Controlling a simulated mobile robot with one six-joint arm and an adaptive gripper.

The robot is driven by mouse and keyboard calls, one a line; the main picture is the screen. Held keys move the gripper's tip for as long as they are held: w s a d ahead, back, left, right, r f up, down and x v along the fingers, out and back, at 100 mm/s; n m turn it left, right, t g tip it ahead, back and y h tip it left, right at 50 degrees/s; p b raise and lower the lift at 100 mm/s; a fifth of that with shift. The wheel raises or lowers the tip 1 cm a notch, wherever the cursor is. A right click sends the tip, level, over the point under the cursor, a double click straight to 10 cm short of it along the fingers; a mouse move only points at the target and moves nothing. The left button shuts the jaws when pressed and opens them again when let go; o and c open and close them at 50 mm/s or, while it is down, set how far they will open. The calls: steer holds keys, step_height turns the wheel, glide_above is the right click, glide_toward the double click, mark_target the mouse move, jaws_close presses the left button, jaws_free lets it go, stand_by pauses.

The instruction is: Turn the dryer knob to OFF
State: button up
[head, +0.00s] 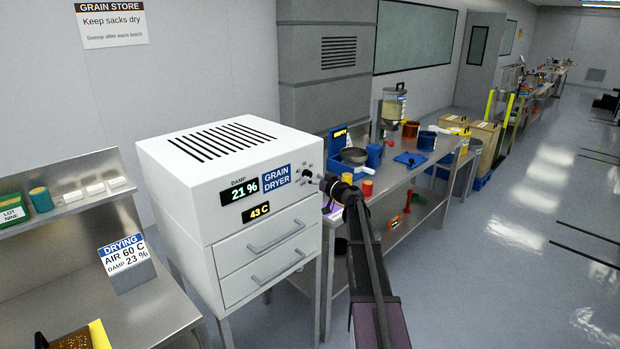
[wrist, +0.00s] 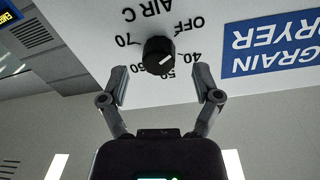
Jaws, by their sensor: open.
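The white grain dryer (head: 185,235) stands left of centre in the head view, with displays reading 21 % and 43 C. Its small black knob (head: 307,174) is on the front panel, right of the blue label. In the wrist view, which is upside down, the knob (wrist: 158,52) is ringed by OFF, 40, 50, 60 and 70. Its white mark lies on the side of 40 and 50; OFF (wrist: 188,27) is on the upper right. My gripper (wrist: 161,78) is open, with one fingertip on each side of the knob and no visible contact. It also shows in the head view (head: 322,184).
A steel bench (head: 405,180) with bins, jars and tools stands right of the dryer. Left of it is a shelf unit with a drying sign (head: 124,257) reading AIR 60 C, DAMP 23 %. Open floor (head: 500,240) lies to the right.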

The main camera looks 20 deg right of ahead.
steer(key=v, duration=0.9)
steer(key=shift+s, duration=0.35)
steer(key=s+a+f+n+g+y, duration=0.1)
steer(key=s+a+f+g, duration=0.25)
steer(key=a, duration=0.45)
steer(key=s+a+f+g, duration=0.3)
steer(key=a+f, duration=0.1)
steer(key=a, duration=0.4)
steer(key=s+a+f+n+g+y, duration=0.1)
steer(key=s+a+f+g, duration=0.2)
steer(key=a, duration=0.5)
steer(key=s+a+f+m+g+h, duration=0.1)
steer(key=s+a+f+g+h, duration=0.1)
steer(key=s, duration=0.4)
steer(key=s+a+f+m+g+h, duration=0.1)
steer(key=s+a+f+g+h, duration=0.2)
steer(key=s, duration=0.4)
steer(key=s+a+f+m+g+h, duration=0.1)
steer(key=s+a+f+g+h, duration=0.1)
steer(key=s, duration=0.5)
steer(key=shift+a+f+g+h, duration=0.3)
steer(key=shift+a+f+g, duration=0.05)
steer(key=shift+a+f, duration=0.2)
steer(key=shift+s, duration=0.1)
